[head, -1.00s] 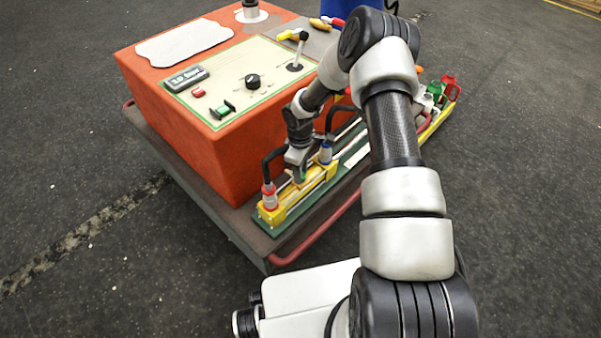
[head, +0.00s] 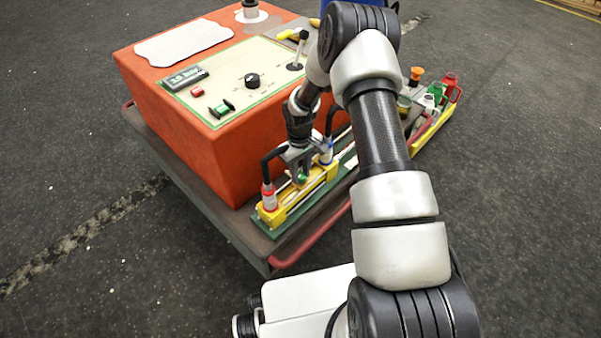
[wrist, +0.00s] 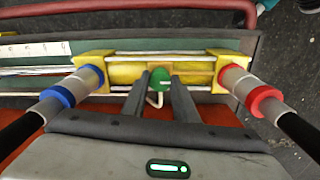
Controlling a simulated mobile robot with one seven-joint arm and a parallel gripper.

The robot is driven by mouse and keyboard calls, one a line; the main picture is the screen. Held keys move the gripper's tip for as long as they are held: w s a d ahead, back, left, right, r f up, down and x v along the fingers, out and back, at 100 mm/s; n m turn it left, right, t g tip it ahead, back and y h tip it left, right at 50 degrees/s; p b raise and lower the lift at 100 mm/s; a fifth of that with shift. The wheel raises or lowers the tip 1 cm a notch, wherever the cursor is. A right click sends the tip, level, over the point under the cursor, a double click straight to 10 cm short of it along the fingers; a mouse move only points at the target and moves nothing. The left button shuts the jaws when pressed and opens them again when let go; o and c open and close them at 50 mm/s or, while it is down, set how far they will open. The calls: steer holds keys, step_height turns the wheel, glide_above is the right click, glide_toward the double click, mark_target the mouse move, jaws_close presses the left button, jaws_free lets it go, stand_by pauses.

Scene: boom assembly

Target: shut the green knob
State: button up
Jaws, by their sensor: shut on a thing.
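The green knob (wrist: 160,80) sits at the middle of a yellow valve block (wrist: 204,72) in the wrist view. A thin pale bent rod shows just below it. My gripper (wrist: 159,84) has one finger on each side of the knob and is shut on it. In the head view my gripper (head: 301,174) points down onto the yellow block (head: 322,179), and only a little of the green knob (head: 302,177) shows between the fingers. The knob's underside is hidden.
A red-ringed hose fitting (head: 269,197) and a blue-ringed one (head: 326,152) stand at the block's two ends, with black hoses close to my gripper. An orange console (head: 170,110) stands behind. A red rail (head: 315,237) runs along the cart's front edge.

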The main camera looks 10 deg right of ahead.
mark_target(300, 176)
stand_by(0.3)
steer(key=o, duration=1.1)
steer(key=shift+c, duration=0.2)
step_height(300, 176, up, 18)
steer(key=p, duration=0.4)
steer(key=shift+f, duration=0.25)
steer(key=shift+a, duration=0.1)
